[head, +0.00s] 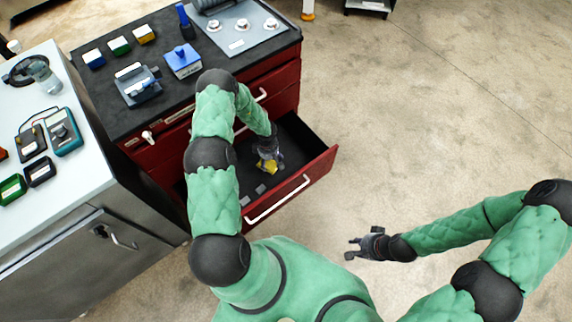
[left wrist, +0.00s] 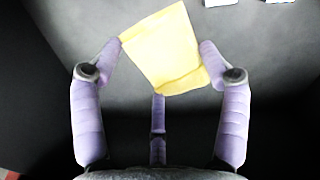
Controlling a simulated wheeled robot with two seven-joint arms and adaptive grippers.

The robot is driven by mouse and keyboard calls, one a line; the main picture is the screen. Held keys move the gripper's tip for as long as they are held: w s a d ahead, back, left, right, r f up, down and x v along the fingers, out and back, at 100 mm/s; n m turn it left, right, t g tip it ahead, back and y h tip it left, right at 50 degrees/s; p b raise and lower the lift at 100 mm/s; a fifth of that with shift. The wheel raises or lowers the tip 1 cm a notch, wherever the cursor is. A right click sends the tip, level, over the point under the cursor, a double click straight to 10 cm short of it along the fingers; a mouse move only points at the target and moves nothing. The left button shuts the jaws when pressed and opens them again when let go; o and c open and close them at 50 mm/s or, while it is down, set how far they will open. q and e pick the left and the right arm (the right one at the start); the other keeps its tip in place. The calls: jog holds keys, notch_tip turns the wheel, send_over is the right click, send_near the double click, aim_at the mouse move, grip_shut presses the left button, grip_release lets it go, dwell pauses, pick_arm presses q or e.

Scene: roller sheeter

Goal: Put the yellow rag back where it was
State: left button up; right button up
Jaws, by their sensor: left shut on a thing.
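The yellow rag (head: 268,167) is inside the open drawer (head: 322,160) of the red cabinet. My left gripper (head: 268,158) reaches down into that drawer and is shut on the rag. In the left wrist view the rag (left wrist: 165,50) spans between the two purple fingertips of my left gripper (left wrist: 160,52), with the dark drawer floor behind it. I cannot tell whether the rag touches the floor. My right gripper (head: 362,245) is over the open floor, in front of the drawer, with its fingers apart and nothing between them.
Small light pieces (head: 250,195) lie in the drawer near its front. The black cabinet top (head: 113,68) holds colored boxes, a blue box (head: 183,62) and a grey plate with knobs (head: 240,35). A white-topped bench (head: 85,185) stands at the left.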

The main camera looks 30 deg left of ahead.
aim_at(286, 165)
pick_arm(q)
jog(key=w+d+f+b, duration=0.1)
jog(key=w+f, duration=0.1)
jog(key=w+d+f+b, duration=0.1)
jog(key=w+f, duration=0.1)
jog(key=w+d+f+b, duration=0.1)
jog(key=w+f+b, duration=0.1)
jog(key=shift+w, duration=0.15)
jog(key=shift+w+d+f, duration=0.25)
jog(key=shift+w+f, duration=0.25)
jog(key=shift+w, duration=0.05)
jog(key=f, duration=0.1)
jog(key=f+b, duration=0.2)
jog(key=shift+w+d+f, duration=0.15)
jog(key=shift+w+f, duration=0.1)
jog(key=shift+f, duration=0.15)
jog(key=shift+r, duration=0.1)
jog(key=o, duration=1.1)
